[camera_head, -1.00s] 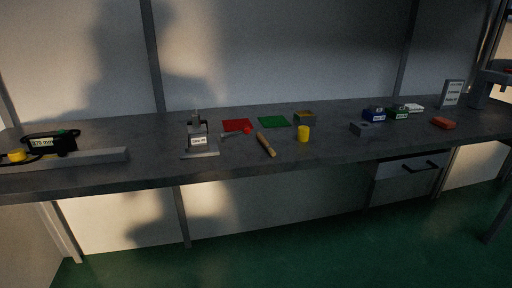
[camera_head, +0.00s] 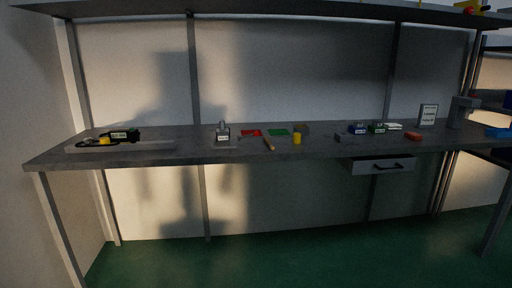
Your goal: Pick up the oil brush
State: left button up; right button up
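A slim tool with a tan wooden handle (camera_head: 269,144) lies on the grey bench top, near the middle. It looks like the oil brush, but its bristles are too small to make out. It lies slanted, with one end toward the front edge. A yellow cylinder (camera_head: 297,139) stands just to its right. Neither of my grippers is in view.
A small press (camera_head: 222,135) stands left of the wooden tool. Blue (camera_head: 357,129) and green (camera_head: 377,128) boxes are right. A shelf (camera_head: 270,12) hangs above.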

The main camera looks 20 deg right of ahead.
aim_at(268, 142)
jog(key=z, duration=0.9)
jog(key=i, duration=1.5)
jog(key=u, duration=0.35)
